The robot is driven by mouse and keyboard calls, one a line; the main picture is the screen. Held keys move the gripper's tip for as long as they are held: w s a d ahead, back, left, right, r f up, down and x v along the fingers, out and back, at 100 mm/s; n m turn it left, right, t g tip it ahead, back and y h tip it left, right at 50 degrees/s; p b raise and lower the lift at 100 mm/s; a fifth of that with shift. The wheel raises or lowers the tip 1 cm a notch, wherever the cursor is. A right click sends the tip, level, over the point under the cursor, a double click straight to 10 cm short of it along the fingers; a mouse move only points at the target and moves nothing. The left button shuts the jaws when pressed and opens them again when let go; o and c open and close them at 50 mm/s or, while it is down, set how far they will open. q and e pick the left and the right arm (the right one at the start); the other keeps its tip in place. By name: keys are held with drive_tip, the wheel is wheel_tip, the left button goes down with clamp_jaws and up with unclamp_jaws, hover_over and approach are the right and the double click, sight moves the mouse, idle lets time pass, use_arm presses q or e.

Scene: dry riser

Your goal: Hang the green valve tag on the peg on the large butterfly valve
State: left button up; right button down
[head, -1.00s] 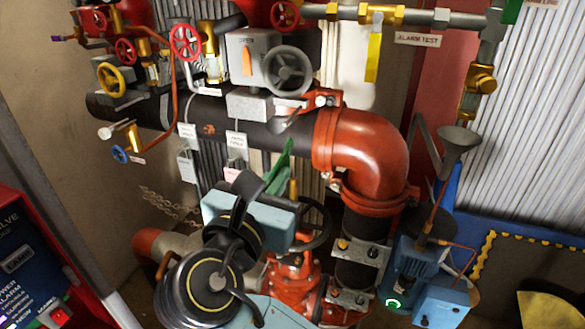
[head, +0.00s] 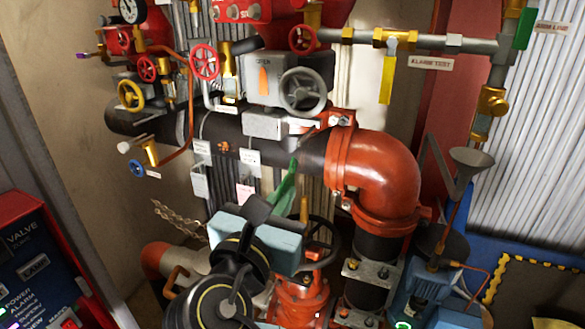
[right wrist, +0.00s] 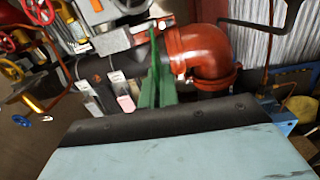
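The large butterfly valve (head: 268,78) is a grey box with an orange pointer and a grey handwheel (head: 303,90). It sits on the dark pipe, above and behind the tag. The tag looks apart from the valve. I cannot make out the peg clearly. My left gripper is not in view.
An orange pipe elbow (head: 375,172) stands right of the tag. White tags (head: 201,152) and a pink tag (head: 245,193) hang left of it. A dark handwheel (head: 322,243) is close beside my gripper. A red panel stands lower left.

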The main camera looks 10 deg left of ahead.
sight(291, 177)
drive_tip(key=w+n+t+y, duration=0.1)
drive_tip(key=w+n+y, duration=0.1)
drive_tip(key=y, duration=0.1)
drive_tip(key=w+n+t+y+b, duration=0.1)
drive_tip(key=w+y, duration=0.2)
drive_tip(key=shift+d+r+n, duration=0.2)
drive_tip(key=shift+n, duration=0.2)
drive_tip(key=shift+w+n+y, duration=0.3)
drive_tip(key=shift+n+y, duration=0.3)
drive_tip(key=shift+y, duration=0.6)
drive_tip(key=shift+w+d+n+y, duration=0.1)
drive_tip(key=shift+w+n+y, duration=0.1)
drive_tip(key=shift+n+y, duration=0.8)
drive_tip(key=w+d+f+n+g+y+b, duration=0.2)
drive_tip(key=w+n+y+b, duration=0.3)
drive_tip(key=w+y, duration=0.3)
drive_tip(key=d+g+y+b, duration=0.1)
drive_tip(key=y, duration=0.1)
drive_tip(key=shift+d+f+y, duration=0.2)
drive_tip(key=shift+f+y, duration=0.05)
drive_tip(key=shift+y, duration=0.05)
drive_tip(key=shift+w, duration=0.1)
